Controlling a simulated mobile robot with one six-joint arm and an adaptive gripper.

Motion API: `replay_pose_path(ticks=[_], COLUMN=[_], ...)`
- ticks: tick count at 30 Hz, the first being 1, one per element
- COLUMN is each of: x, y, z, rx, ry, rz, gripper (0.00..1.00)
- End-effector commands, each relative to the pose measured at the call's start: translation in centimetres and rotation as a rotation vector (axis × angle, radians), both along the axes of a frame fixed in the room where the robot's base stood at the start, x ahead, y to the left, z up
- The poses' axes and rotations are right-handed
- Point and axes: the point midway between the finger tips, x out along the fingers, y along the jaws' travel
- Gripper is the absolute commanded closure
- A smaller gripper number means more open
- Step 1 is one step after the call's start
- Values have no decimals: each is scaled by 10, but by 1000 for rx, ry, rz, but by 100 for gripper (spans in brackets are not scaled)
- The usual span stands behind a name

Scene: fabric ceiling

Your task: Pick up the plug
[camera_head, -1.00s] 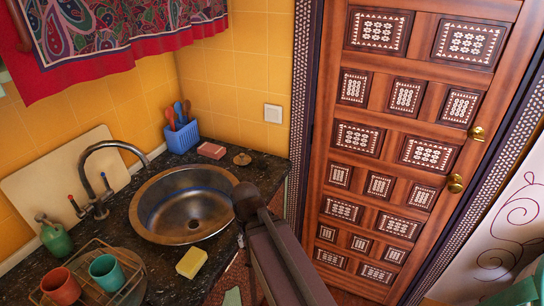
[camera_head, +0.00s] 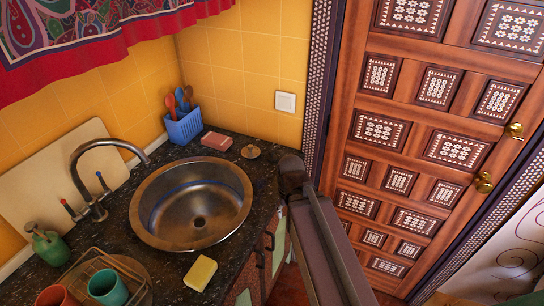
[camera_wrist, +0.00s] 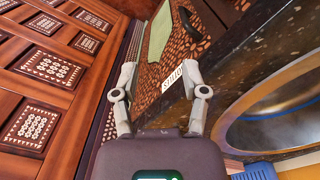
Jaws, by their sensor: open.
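The plug (camera_head: 250,151), a small round brownish disc with a raised middle, lies on the dark counter behind the sink's right side, between the pink soap bar and the door frame. I cannot make it out in the wrist view. My gripper (camera_wrist: 159,76) is open in the wrist view, its two grey fingers apart with nothing between them. It faces the patterned cabinet front beside the counter edge. In the head view my arm shows at the right of the counter, but the fingers are not clearly seen.
The metal sink (camera_head: 191,204) has a tap (camera_head: 97,165) at its left. A blue caddy (camera_head: 184,126) with utensils and a pink soap bar (camera_head: 216,141) stand behind it. A yellow sponge (camera_head: 200,273) lies in front. A wooden door (camera_head: 420,150) closes off the right.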

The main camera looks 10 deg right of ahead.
Motion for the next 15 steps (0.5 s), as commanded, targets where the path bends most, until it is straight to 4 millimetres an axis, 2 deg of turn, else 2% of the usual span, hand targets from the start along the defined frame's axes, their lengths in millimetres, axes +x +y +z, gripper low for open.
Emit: replay_pose_path(ticks=[2,4,5,11,15], x=[0,0,1,17,47], y=[0,0,0,0,0], z=[0,0,0,10,27], rx=[0,0,0,0,0], ry=[0,0,0,0,0], rz=[0,0,0,8,21], gripper=[43,28,26,26,26])
